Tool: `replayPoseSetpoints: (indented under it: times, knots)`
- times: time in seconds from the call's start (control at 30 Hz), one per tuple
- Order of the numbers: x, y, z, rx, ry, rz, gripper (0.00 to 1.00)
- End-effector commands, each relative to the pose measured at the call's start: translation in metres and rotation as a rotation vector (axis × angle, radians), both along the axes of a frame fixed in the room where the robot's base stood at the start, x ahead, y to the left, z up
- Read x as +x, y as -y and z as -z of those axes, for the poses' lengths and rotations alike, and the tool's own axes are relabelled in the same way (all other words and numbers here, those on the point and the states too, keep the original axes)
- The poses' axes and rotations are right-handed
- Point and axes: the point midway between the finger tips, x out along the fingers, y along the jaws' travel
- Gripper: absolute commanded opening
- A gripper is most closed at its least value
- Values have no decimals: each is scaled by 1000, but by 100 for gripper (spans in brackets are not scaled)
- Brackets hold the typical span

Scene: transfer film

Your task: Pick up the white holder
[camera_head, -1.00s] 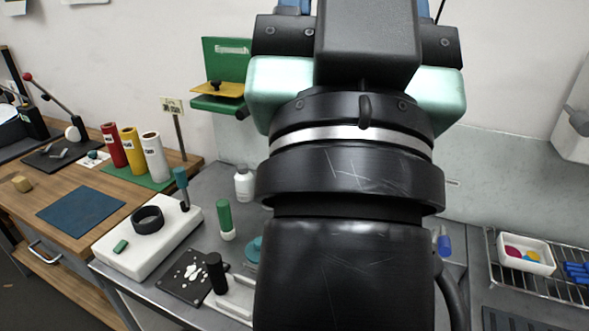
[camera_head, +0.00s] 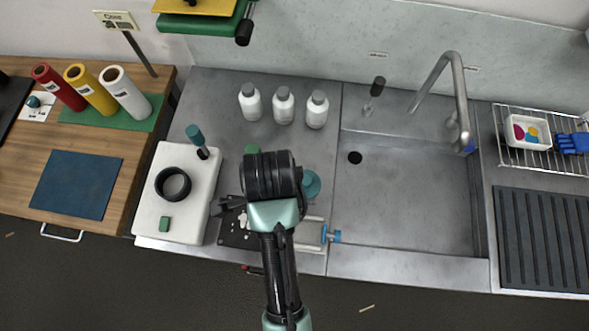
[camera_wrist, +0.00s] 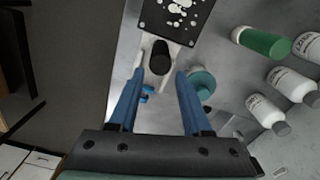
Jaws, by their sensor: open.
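A pale, low white holder (camera_head: 312,235) lies on the steel counter, partly hidden behind my arm in the head view. In the wrist view a pale strip of the white holder (camera_wrist: 168,62) shows beside an upright black cylinder (camera_wrist: 160,57). My gripper (camera_wrist: 160,77) is open and empty, its two blue fingers pointing toward the holder and the cylinder, with a gap between them. A small blue piece (camera_wrist: 147,90) shows between the fingers; it also shows at the holder's right end in the head view (camera_head: 331,235). How high the fingertips are above the counter is unclear.
A black speckled plate (camera_wrist: 177,18) and a teal round thing (camera_wrist: 201,83) are close to the fingers. White bottles (camera_head: 283,105) stand behind. A white board (camera_head: 168,205) with a black ring lies left; the sink (camera_head: 410,200) is right.

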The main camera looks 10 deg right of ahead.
Motion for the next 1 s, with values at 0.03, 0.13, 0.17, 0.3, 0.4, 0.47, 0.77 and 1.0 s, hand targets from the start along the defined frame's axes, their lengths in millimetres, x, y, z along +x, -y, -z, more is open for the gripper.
replayPoseSetpoints:
  times: [0.03,0.13,0.17,0.3,0.4,0.47,0.77,1.0]
  knots:
    - [-1,0,14,0,-4,0,49]
    - [-1,0,30,0,-4,-1,49]
    - [-1,0,35,0,-3,-2,49]
    - [0,0,51,0,2,-3,49]
    - [1,0,56,0,3,-3,49]
    - [0,0,60,0,2,-3,49]
    - [-1,1,98,0,2,-4,49]
    - [0,0,108,0,7,-4,49]
